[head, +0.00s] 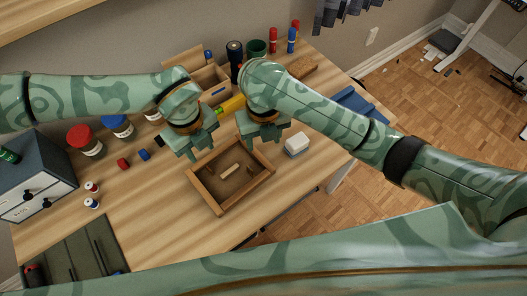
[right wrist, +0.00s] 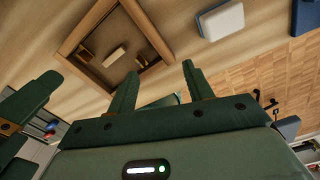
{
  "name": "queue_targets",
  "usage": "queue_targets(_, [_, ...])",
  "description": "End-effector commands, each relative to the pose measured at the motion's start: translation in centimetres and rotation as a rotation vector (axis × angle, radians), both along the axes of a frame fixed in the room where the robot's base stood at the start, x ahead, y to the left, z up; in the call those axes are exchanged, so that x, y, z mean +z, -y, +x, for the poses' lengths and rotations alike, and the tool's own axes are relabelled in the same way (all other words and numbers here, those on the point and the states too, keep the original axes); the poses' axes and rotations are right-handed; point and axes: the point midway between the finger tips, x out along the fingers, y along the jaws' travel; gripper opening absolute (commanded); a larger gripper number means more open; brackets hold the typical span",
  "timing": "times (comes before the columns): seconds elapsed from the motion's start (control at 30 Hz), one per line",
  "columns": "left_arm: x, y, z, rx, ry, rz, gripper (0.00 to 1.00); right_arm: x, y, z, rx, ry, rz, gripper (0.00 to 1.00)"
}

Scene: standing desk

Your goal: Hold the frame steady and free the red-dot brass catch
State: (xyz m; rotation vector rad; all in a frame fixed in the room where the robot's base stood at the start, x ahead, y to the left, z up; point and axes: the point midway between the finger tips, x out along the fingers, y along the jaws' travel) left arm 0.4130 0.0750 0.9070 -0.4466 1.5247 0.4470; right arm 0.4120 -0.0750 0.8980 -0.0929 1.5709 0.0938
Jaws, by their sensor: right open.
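A square wooden frame (head: 247,193) lies on the desk in the head view, with a small pale wooden piece (head: 230,171) inside it. In the right wrist view the frame (right wrist: 70,47) shows small brownish fittings (right wrist: 141,60) along its inner sides; I cannot make out a red dot on any. My left gripper (head: 193,152) hangs above the frame's upper left side, apart from it, and looks open and empty. My right gripper (head: 264,142) is open and empty above the frame's upper right side. Its two fingers (right wrist: 158,85) point toward the frame without touching it.
Jars (head: 86,142), small coloured cylinders (head: 144,154) and a grey drawer unit (head: 35,175) stand left. A cardboard organiser (head: 208,80) and cans stand behind. Desk in front of the frame is clear.

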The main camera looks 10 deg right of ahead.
Motion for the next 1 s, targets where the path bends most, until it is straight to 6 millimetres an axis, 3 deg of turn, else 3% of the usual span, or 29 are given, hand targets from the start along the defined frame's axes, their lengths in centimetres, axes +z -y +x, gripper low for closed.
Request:
queue_targets(0.2, [0.0, 0.0, 0.0, 0.0, 0.0, 0.0, 0.36, -5.2, 0.0, -0.1, -0.003, -0.004, -0.001, 0.51])
queue_targets(0.4, [0.0, 0.0, 0.0, 0.0, 0.0, 0.0, 0.36, -8.7, 0.0, 0.0, -0.003, -0.002, -0.001, 0.51])
queue_targets(0.6, [0.0, 0.0, 0.0, 0.0, 0.0, 0.0, 0.36, -10.2, 0.0, 0.0, -0.001, 0.001, -0.001, 0.51])
queue_targets(0.87, [0.0, 0.0, 0.0, 0.0, 0.0, 0.0, 0.36, -10.3, 0.1, 0.1, -0.001, 0.002, -0.001, 0.51])
queue_targets(1.0, [0.0, 0.0, 0.0, 0.0, 0.0, 0.0, 0.36, -10.3, 0.1, 0.1, -0.001, 0.002, -0.001, 0.18])
